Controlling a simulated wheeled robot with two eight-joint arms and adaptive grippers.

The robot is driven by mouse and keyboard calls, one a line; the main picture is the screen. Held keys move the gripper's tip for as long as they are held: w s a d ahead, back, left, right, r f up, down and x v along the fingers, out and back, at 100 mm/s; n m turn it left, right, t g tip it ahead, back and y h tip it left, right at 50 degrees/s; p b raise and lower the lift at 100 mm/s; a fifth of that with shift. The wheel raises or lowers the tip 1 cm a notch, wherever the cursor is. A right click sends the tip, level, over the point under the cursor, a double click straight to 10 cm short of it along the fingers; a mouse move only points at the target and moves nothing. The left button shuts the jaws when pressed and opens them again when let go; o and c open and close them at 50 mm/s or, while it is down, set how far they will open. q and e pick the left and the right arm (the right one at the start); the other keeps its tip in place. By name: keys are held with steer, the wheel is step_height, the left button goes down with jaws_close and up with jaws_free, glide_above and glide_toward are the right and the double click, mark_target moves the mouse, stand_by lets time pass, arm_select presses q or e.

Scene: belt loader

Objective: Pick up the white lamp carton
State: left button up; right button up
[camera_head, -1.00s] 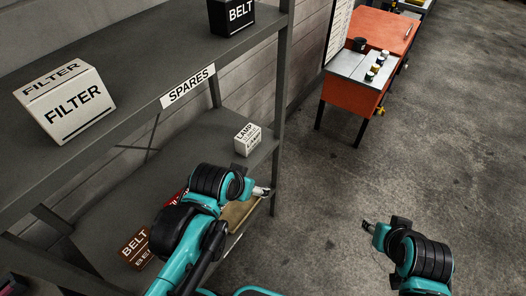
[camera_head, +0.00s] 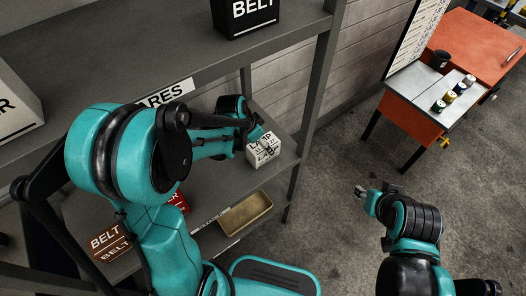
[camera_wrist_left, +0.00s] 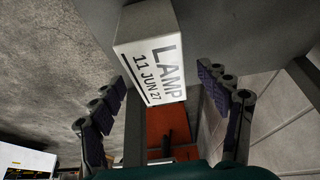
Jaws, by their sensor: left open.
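The white lamp carton (camera_head: 264,150) stands on the middle shelf near its right end in the head view. In the left wrist view the carton (camera_wrist_left: 152,62) shows its "LAMP 11 JUN 27" face, tilted in the picture. My left gripper (camera_head: 262,140) is at the carton, partly covering its label in the head view. In the left wrist view my left gripper (camera_wrist_left: 165,112) is open, with its two fingers spread on either side of the carton's near end and no clear contact. My right gripper (camera_head: 364,192) is over the floor, away from the shelf; its jaw opening is too small to judge.
The grey shelf (camera_head: 240,182) has an upright post (camera_head: 318,85) right of the carton. A black belt carton (camera_head: 242,18) stands on the upper shelf. An orange bench (camera_head: 470,45) stands at right.

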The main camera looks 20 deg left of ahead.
arm_select(q)
steer(key=b+x, duration=0.2)
steer(key=x, duration=0.3)
steer(key=shift+d+f+b, duration=0.1)
steer(key=shift+f+b, duration=0.15)
steer(key=shift+b, duration=0.05)
steer(key=shift+r, duration=0.1)
steer(key=shift+f, duration=0.25)
steer(key=c, duration=1.3)
